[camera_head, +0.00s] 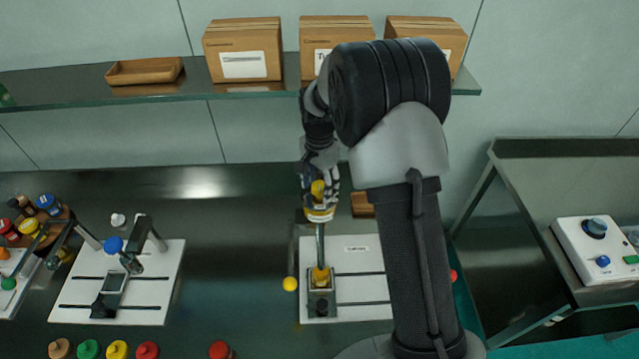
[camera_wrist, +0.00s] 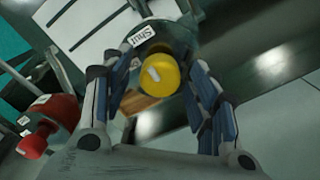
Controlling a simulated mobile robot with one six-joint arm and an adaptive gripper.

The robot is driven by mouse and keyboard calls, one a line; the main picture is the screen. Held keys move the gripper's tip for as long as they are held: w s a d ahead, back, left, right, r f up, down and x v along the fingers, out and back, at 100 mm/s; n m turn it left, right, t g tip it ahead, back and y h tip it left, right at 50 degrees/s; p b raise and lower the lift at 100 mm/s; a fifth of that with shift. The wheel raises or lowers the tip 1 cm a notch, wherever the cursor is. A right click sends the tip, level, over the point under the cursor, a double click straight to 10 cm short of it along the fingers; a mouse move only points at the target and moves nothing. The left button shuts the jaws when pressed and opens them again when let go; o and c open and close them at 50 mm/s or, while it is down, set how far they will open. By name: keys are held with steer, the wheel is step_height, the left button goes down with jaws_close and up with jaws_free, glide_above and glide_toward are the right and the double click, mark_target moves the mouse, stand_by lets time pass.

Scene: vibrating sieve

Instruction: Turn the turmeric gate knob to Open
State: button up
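The turmeric gate knob, a round yellow knob with a white mark (camera_wrist: 165,82), is between my fingers in the wrist view. A label reading "Shut" (camera_wrist: 148,34) is beside it. In the head view, the yellow knob (camera_head: 317,188) shows partly behind my gripper (camera_head: 320,200), at the top of the turmeric station's post. My gripper is open, also in the wrist view (camera_wrist: 162,75), with one finger on each side of the knob. A gap shows on the left; contact on the right is hard to tell. The turmeric board (camera_head: 357,320) is white with dark slots.
A yellow ball-ended lever (camera_head: 290,284) hangs left of the post. A red knob (camera_wrist: 35,140) is at lower left in the wrist view. A shelf (camera_head: 50,92) with cardboard boxes (camera_head: 243,50) is behind. Another white board (camera_head: 75,300) stands left, a control panel (camera_head: 590,270) right.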

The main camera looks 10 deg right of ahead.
steer(key=c, duration=1)
steer(key=shift+n, duration=0.3)
steer(key=n, duration=0.3)
steer(key=shift+n, duration=0.4)
steer(key=n, duration=0.4)
steer(key=shift+n, duration=0.3)
steer(key=n, duration=0.4)
steer(key=shift+n, duration=2.4)
